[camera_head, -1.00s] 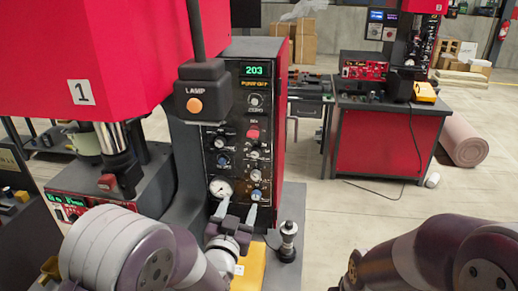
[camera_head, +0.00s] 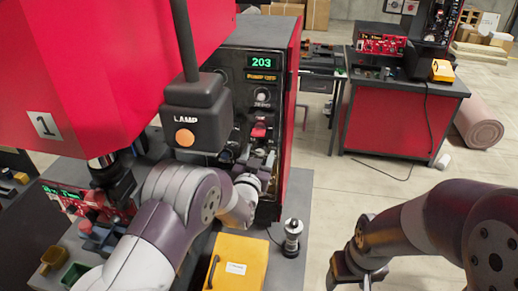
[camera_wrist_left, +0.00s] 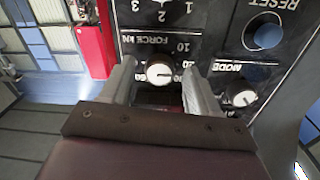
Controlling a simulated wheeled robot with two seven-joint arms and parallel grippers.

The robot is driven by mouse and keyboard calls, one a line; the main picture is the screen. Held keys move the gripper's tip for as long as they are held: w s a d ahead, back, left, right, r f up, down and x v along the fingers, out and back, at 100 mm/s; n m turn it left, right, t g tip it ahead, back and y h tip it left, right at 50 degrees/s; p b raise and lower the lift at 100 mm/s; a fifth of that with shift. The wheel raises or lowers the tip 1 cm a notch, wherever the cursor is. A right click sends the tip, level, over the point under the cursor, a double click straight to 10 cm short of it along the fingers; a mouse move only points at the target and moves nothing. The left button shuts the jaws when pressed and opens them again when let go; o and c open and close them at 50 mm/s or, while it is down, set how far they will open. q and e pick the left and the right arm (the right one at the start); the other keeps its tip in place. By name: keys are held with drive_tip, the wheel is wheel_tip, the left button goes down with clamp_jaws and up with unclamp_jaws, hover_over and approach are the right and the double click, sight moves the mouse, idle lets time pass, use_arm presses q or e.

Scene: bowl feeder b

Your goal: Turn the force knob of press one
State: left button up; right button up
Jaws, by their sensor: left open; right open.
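Press one (camera_head: 150,60) is the red machine with the "1" label, its black control panel (camera_head: 276,120) on the right side. In the left wrist view the force knob (camera_wrist_left: 160,70), a round knob with a white pointer, shows upside down under the "FORCE kN" lettering. My left gripper (camera_wrist_left: 159,68) is open, one finger on each side of the knob; I cannot tell whether they touch it. In the head view my left gripper (camera_head: 257,163) is at the panel and hides the force knob. My right gripper (camera_head: 365,275) is open and empty at the bottom, away from the press.
The mode knob (camera_wrist_left: 240,92) and blue reset button (camera_wrist_left: 266,33) sit beside the force knob. The lamp box (camera_head: 198,110) hangs close to my left arm.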

use_arm(q)
drive_tip(key=shift+w+d, duration=0.1)
drive_tip(key=shift+d, duration=0.05)
drive_tip(key=shift+s+r, duration=0.15)
drive_tip(key=shift+s, duration=0.05)
drive_tip(key=shift+w, duration=0.15)
drive_tip(key=c, duration=1)
drive_tip(key=shift+c, duration=0.2)
use_arm(e)
drive_tip(key=shift+s+r, duration=0.15)
drive_tip(key=shift+s, duration=0.05)
